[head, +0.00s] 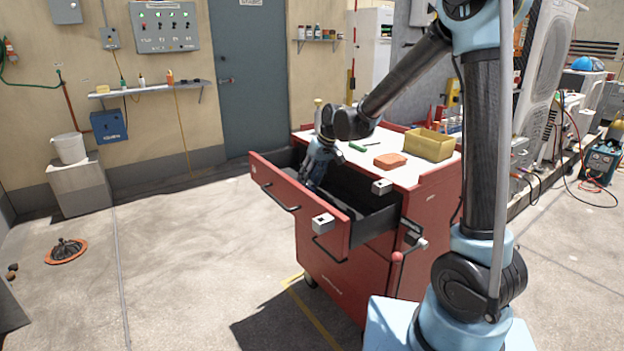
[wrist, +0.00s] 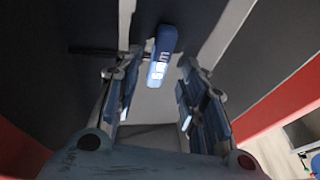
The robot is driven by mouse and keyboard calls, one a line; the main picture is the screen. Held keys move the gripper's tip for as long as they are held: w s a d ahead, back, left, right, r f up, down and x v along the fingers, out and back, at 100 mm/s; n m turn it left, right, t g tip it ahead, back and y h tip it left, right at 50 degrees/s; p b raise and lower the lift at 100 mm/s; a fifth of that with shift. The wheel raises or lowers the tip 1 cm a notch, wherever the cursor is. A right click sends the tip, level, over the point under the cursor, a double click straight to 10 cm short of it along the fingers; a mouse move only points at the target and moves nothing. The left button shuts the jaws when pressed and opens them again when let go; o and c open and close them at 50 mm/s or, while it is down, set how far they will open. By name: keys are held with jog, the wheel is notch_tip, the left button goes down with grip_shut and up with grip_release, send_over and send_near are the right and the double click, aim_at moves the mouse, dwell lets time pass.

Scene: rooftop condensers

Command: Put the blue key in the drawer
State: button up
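The red drawer (head: 300,205) of the tool cabinet is pulled out, with a dark inside. My gripper (head: 312,180) points down into its left part. In the wrist view my gripper (wrist: 155,78) has its two fingers spread apart with a gap between them. The blue key (wrist: 163,45), a blue piece with a pale lettered lower part, shows just beyond the fingertips, in line with the gap. It appears apart from both fingers, over the grey drawer floor (wrist: 155,105). I cannot tell whether it rests fully on the floor. The key is hidden in the head view.
The cabinet top (head: 405,175) holds a yellow bin (head: 428,145), an orange-red block (head: 390,160) and a small green item (head: 357,147). The drawer's walls stand close around my gripper.

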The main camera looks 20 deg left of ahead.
jog(key=shift+r, duration=0.1)
jog(key=v, duration=1.2)
jog(key=shift+r, duration=0.1)
